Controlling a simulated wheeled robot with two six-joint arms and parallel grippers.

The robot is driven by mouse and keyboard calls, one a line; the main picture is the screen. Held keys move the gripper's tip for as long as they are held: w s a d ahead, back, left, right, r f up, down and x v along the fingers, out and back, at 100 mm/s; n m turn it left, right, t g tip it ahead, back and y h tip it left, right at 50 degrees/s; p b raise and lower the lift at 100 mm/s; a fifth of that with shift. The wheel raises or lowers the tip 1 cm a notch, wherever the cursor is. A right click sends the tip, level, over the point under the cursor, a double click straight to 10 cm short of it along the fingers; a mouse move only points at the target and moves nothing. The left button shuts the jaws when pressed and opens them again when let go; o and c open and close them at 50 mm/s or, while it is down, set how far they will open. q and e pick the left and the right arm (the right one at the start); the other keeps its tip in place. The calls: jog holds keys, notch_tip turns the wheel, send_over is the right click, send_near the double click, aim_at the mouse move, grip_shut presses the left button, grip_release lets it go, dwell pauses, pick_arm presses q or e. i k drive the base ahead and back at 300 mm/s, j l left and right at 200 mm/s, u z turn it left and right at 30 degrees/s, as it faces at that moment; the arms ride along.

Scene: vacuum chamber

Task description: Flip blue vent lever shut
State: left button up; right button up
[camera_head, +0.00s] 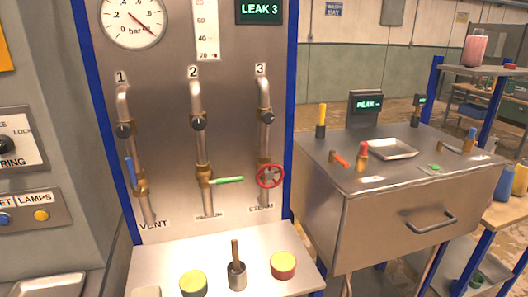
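The blue vent lever (130,173) is on the pipe marked 1, at the left of the steel panel. It points up, roughly along the pipe, from a brass valve (141,187) above the label VENT. A green lever (227,180) on pipe 2 sticks out level to the right. A red round handwheel (270,176) sits on pipe 3. Neither of my grippers is in view.
A shelf (220,258) below the panel holds a green-sided tin (193,283), a red-sided tin (283,265) and a pot with a brush (237,275). A steel bench (400,200) stands to the right. A gauge (133,20) and LEAK 3 display (259,10) are above.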

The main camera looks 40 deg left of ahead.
aim_at(131, 171)
jog(key=u, duration=2)
